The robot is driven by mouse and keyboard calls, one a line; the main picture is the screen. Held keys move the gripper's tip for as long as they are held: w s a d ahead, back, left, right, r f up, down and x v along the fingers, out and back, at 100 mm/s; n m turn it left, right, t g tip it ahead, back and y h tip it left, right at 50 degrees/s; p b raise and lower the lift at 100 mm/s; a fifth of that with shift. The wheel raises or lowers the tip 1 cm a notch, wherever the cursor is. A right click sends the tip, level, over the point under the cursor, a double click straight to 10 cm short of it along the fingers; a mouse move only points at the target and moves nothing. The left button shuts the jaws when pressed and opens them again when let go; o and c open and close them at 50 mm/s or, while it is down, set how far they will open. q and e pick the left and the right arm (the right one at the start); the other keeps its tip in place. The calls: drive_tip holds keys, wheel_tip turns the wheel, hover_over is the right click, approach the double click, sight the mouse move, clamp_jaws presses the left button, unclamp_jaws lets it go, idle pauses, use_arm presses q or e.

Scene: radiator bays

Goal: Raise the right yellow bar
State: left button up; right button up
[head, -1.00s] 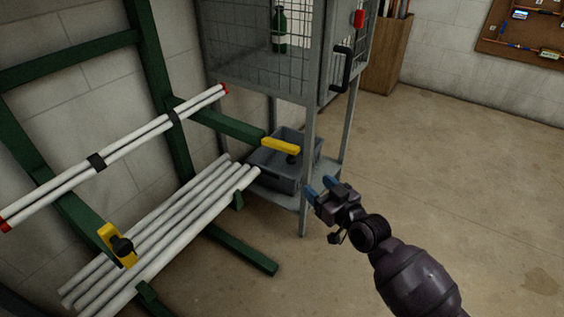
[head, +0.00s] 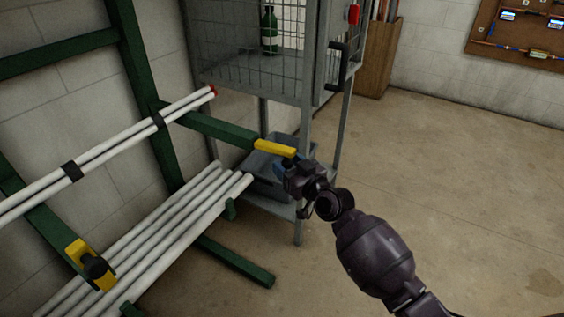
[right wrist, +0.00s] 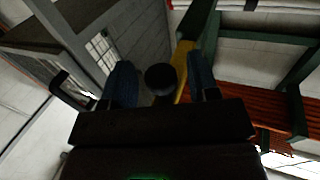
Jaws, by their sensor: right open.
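The right yellow bar (head: 274,147) lies across the outer end of the right green rack arm (head: 215,127). It also shows behind the fingers in the right wrist view (right wrist: 182,68). My right gripper (head: 284,168) is just below and beside the bar's right end, with its blue fingers apart. In the right wrist view, a round black knob (right wrist: 160,79) stands between the two fingers; I cannot tell whether they touch it. The knob is hidden by my gripper in the head view. My left gripper is not in view.
White pipes (head: 110,150) rest on the upper rack arms, and several grey pipes (head: 150,240) lie below. Another yellow bar (head: 74,250) with a black knob is at the left. A mesh cabinet (head: 298,100) with a grey bin (head: 262,187) stands close behind my gripper. Floor at right is clear.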

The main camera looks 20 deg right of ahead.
drive_tip(key=shift+x, duration=1.2)
clamp_jaws()
